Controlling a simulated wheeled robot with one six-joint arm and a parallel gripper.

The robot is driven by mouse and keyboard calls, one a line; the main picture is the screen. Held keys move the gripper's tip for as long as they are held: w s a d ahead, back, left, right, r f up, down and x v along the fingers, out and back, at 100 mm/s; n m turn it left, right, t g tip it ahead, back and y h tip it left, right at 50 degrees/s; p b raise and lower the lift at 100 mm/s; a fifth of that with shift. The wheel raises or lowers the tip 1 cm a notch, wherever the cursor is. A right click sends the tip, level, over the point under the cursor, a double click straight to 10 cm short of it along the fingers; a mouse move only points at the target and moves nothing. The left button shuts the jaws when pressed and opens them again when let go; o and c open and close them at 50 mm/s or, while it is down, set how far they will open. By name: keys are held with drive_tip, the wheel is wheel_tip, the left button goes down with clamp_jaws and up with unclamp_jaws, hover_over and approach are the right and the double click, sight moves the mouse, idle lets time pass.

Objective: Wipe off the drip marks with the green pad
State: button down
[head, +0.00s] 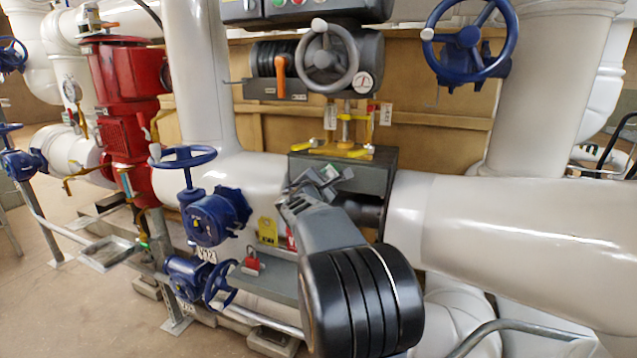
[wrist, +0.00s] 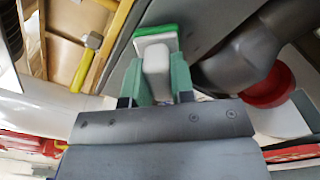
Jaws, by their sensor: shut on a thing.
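My gripper (head: 318,184) is in front of the dark grey box on the pipe in the head view. In the wrist view my gripper (wrist: 157,85) is shut on the light grey handle of the green pad. The green pad (wrist: 155,31) has a white layer and lies beyond the fingertips, close to a dark grey surface (wrist: 205,28). I cannot tell whether it touches that surface.
Yellow-handled tools (head: 340,151) lie on top of the dark grey box (head: 376,178). A blue handwheel valve (head: 215,216) and a grey shelf with a red padlock (head: 251,264) are to the left. In the wrist view a red round part (wrist: 270,88) is at the right.

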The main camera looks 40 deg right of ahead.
drive_tip(key=shift+s+d+f+b, duration=0.1)
drive_tip(key=shift+s+d+b, duration=0.35)
drive_tip(key=shift+s+b, duration=0.35)
drive_tip(key=shift+s+d+f+b, duration=0.1)
drive_tip(key=shift+s+d+b, duration=0.45)
drive_tip(key=shift+s, duration=0.3)
drive_tip(key=shift+a+r, duration=0.1)
drive_tip(key=shift+a, duration=0.05)
drive_tip(key=shift+w+a, duration=0.5)
drive_tip(key=shift+w, duration=0.35)
drive_tip(key=shift+w+a, duration=0.5)
drive_tip(key=shift+w, duration=0.3)
drive_tip(key=w, duration=0.1)
drive_tip(key=w+a, duration=0.1)
drive_tip(key=w+p, duration=0.1)
drive_tip(key=shift+w+a, duration=0.2)
drive_tip(key=shift+a, duration=0.05)
drive_tip(key=b+v, duration=0.2)
drive_tip(key=v, duration=0.4)
drive_tip(key=shift+s, duration=0.1)
